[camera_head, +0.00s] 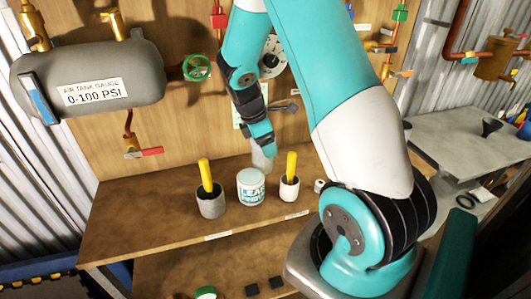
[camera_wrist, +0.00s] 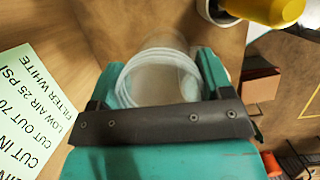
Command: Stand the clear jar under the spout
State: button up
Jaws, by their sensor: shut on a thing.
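My gripper (camera_head: 262,142) is shut on the clear jar (camera_head: 263,160) in front of the wooden panel, above the back of the wooden shelf. In the wrist view the round rim of the jar (camera_wrist: 160,75) shows between the teal fingers of my gripper (camera_wrist: 158,88). The jar looks upright or nearly so in the head view. I cannot tell whether its base touches the shelf. A grey fitting (camera_head: 285,106) sticks out from the panel just right of my gripper; I cannot tell whether it is the spout.
On the shelf (camera_head: 140,222) stand a white labelled tub (camera_head: 250,187) and two cups with yellow handles, left (camera_head: 211,205) and right (camera_head: 289,188), close in front of the jar. An air tank (camera_head: 90,80) hangs left. The shelf's left part is clear.

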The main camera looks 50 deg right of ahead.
jog(key=shift+f+p, duration=0.35)
jog(key=shift+f, duration=2.15)
jog(key=o, duration=1)
jog(key=shift+f, duration=0.1)
